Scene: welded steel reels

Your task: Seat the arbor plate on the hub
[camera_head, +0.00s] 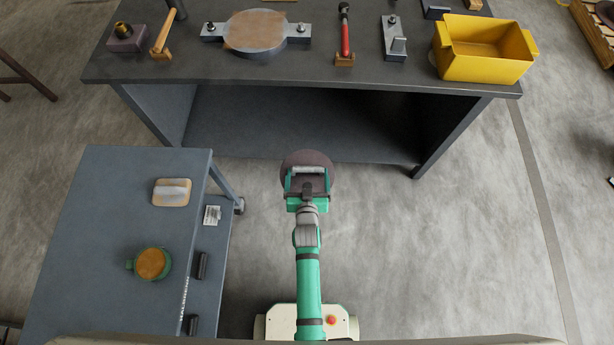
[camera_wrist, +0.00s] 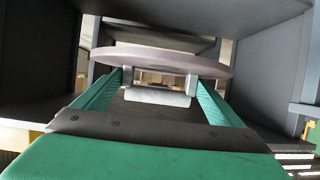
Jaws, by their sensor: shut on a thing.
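The arbor plate appears as a round, dull mauve-brown disc (camera_head: 303,157) with a pale bar handle. It also shows in the wrist view as a thin disc (camera_wrist: 160,58) seen nearly edge-on, with the handle (camera_wrist: 157,97) on my side. My gripper (camera_head: 308,173) is shut on this handle, its green fingers on either side in the wrist view (camera_wrist: 159,82). The plate is held in front of the workbench, apart from it. A round brown-topped piece on a steel bar with a bolt at each end (camera_head: 255,32), which looks like the hub, sits on the bench.
The dark workbench (camera_head: 350,75) also bears a mallet (camera_head: 162,38), a red-handled tool (camera_head: 345,38), a steel bracket (camera_head: 394,38) and a yellow bin (camera_head: 484,62).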

